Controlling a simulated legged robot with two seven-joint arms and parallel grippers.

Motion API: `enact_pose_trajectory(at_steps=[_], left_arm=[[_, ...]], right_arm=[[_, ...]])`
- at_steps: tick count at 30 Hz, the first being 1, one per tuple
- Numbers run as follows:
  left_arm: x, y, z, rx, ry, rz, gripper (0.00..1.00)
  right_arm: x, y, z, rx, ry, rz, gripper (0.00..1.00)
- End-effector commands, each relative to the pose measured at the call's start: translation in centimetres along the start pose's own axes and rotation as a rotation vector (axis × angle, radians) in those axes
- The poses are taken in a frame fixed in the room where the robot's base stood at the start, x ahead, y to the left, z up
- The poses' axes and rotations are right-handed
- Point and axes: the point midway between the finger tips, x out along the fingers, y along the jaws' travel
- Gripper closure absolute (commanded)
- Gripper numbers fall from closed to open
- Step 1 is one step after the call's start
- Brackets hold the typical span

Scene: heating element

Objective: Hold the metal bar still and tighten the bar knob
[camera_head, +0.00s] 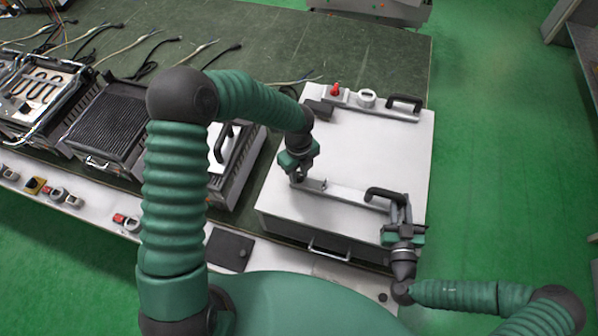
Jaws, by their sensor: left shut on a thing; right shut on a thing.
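The metal bar (345,193) lies along the near edge of the white plate, running from my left gripper to my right gripper. My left gripper (297,178) is shut at the bar's left end. Its fingers hide what exactly lies between them there. My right gripper (401,208) comes from the near side and is shut at the handle's right end. The fingers cover the contact. No separate knob shows clearly on this bar; it may be hidden by a gripper.
The white plate (355,150) tops a box on the dark table (270,45). Heating units (105,130) and loose cables stand left.

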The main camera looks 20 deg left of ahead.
Motion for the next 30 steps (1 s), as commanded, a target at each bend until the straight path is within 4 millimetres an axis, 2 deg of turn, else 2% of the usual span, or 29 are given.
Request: enact_pose_trajectory(at_steps=[9, 23, 24, 28, 30], left_arm=[[0.00, -0.07, -0.06, 0.102, 0.001, -0.002, 1.00], [0.00, -0.07, -0.07, 0.114, 0.001, -0.002, 1.00], [0.00, -0.07, -0.07, 0.114, 0.001, -0.002, 0.70], [0.01, -0.06, -0.05, 0.114, 0.001, -0.001, 0.53], [0.01, -0.05, -0.04, 0.114, 0.001, -0.001, 0.50]], right_arm=[[-0.03, -0.12, 0.08, 0.000, -0.003, -0.003, 1.00], [-0.03, -0.12, 0.08, 0.001, -0.003, -0.003, 1.00], [-0.03, -0.12, 0.08, 0.001, -0.003, -0.003, 1.00], [-0.03, -0.10, 0.08, 0.001, -0.002, -0.003, 1.00], [-0.03, -0.10, 0.08, 0.001, -0.002, -0.002, 1.00]])
